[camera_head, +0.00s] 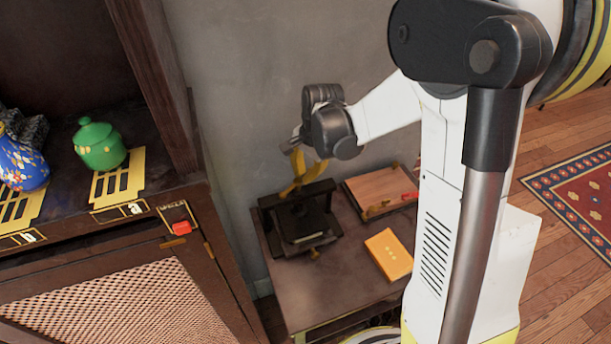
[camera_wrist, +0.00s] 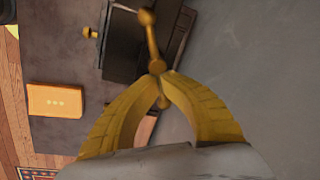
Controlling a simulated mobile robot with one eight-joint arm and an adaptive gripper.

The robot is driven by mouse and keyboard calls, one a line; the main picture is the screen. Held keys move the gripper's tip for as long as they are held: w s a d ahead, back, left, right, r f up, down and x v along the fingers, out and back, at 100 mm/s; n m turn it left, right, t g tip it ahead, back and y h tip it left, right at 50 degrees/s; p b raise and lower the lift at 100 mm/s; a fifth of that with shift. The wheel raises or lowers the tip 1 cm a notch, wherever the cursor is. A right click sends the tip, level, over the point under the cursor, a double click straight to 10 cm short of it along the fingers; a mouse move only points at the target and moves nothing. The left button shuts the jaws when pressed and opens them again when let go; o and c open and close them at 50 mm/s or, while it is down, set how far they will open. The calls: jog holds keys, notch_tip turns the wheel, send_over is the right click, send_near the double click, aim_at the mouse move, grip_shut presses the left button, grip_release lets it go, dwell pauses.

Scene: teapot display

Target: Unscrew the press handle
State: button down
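The black press (camera_head: 300,217) stands on a small side table (camera_head: 350,285) against the grey wall. In the wrist view, the press body (camera_wrist: 140,45) is at the top. Its brass handle (camera_wrist: 152,38) is a bar with rounded ends and a central hub. My gripper (camera_wrist: 165,75) has its yellow fingertips closed together at the hub, with the bar's lower end showing between the fingers. In the head view, my gripper (camera_head: 303,172) reaches down onto the press top from above. The fingers mostly hide the handle there.
A yellow box (camera_head: 388,254) lies on the table right of the press. A wooden board or tray (camera_head: 377,187) with a red item is behind it. A dark cabinet (camera_head: 225,240) with a green pot (camera_head: 99,146) and a blue teapot (camera_head: 22,163) stands left.

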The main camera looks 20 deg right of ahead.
jog(key=n, duration=0.3)
jog(key=shift+w+a+n+g+y, duration=0.25)
jog(key=shift+n+g+y, duration=0.05)
jog(key=shift+n, duration=0.1)
jog(key=n, duration=0.3)
jog(key=shift+w+a+n+g, duration=0.25)
jog(key=shift+n+g, duration=0.05)
jog(key=n, duration=0.4)
jog(key=a+n+g, duration=0.1)
jog(key=n, duration=0.3)
jog(key=a+n+g, duration=0.1)
jog(key=n, duration=0.2)
jog(key=shift+a+n, duration=0.15)
jog(key=shift+n, duration=0.25)
jog(key=n, duration=0.3)
jog(key=shift+s+a+n+g+p, duration=0.2)
jog(key=shift+a+n+g+p, duration=0.1)
jog(key=n, duration=0.2)
jog(key=n+h, duration=0.1)
jog(key=n, duration=0.1)
jog(key=shift+s+a, duration=0.2)
jog(key=shift+s, duration=0.2)
jog(key=shift+s+n+h, duration=0.15)
jog(key=shift+n, duration=0.75)
jog(key=shift+s+n+h, duration=0.1)
jog(key=shift+n+h, duration=0.05)
jog(key=shift+n, duration=0.75)
